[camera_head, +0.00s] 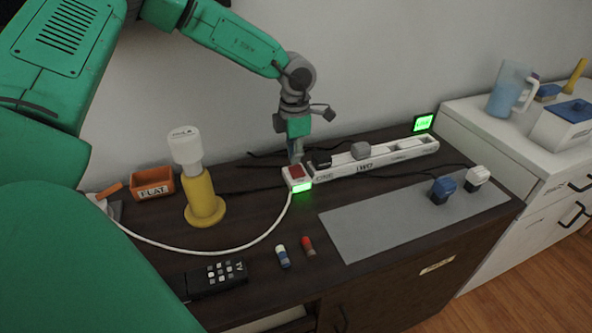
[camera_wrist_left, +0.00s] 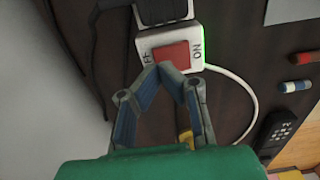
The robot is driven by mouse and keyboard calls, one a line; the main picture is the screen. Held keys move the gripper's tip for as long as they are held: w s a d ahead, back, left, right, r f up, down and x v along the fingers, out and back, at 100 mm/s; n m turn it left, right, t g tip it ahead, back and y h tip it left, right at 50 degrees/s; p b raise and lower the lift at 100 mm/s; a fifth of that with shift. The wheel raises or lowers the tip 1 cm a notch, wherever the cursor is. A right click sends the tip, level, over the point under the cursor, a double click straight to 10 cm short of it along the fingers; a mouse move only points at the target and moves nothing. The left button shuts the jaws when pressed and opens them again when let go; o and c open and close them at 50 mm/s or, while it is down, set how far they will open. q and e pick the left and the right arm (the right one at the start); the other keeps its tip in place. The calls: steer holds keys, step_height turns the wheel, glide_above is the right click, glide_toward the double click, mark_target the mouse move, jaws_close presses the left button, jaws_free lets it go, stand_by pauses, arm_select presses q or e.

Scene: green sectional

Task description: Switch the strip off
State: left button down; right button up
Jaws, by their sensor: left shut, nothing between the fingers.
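The white power strip (camera_head: 375,157) lies along the back of the dark cabinet top, with dark and grey plugs in it. Its red rocker switch (camera_head: 296,171) is at the near left end, with a lit green light (camera_head: 302,187) beside it. In the left wrist view the red switch (camera_wrist_left: 172,56) shows with "ON" on its right and a partly hidden label on its left. My left gripper (camera_head: 296,158) is shut and empty, its tips at the lower edge of the switch; I cannot tell if they touch it. My right gripper is not in view.
A lit green display (camera_head: 423,123) stands behind the strip. A yellow lamp-like stand (camera_head: 203,199), an orange box (camera_head: 153,184), a remote (camera_head: 217,277) and a white cable (camera_head: 240,251) are on the left.

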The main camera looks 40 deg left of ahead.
mark_target(295, 167)
arm_select(q)
steer(key=shift+d+f, duration=0.1)
steer(key=shift+d, duration=0.25)
steer(key=shift+a+f, duration=0.45)
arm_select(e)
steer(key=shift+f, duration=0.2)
arm_select(q)
steer(key=shift+d+f, duration=0.15)
steer(key=shift+d, duration=0.2)
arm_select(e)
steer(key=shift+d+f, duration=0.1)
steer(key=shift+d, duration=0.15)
arm_select(q)
steer(key=shift+a+f, duration=0.1)
steer(key=shift+f, duration=0.15)
steer(key=shift+a+r, duration=0.1)
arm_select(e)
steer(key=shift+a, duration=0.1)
arm_select(q)
steer(key=shift+r, duration=0.2)
step_height(295, 167, up, 7)
steer(key=p, duration=0.7)
steer(key=shift+f, duration=0.2)
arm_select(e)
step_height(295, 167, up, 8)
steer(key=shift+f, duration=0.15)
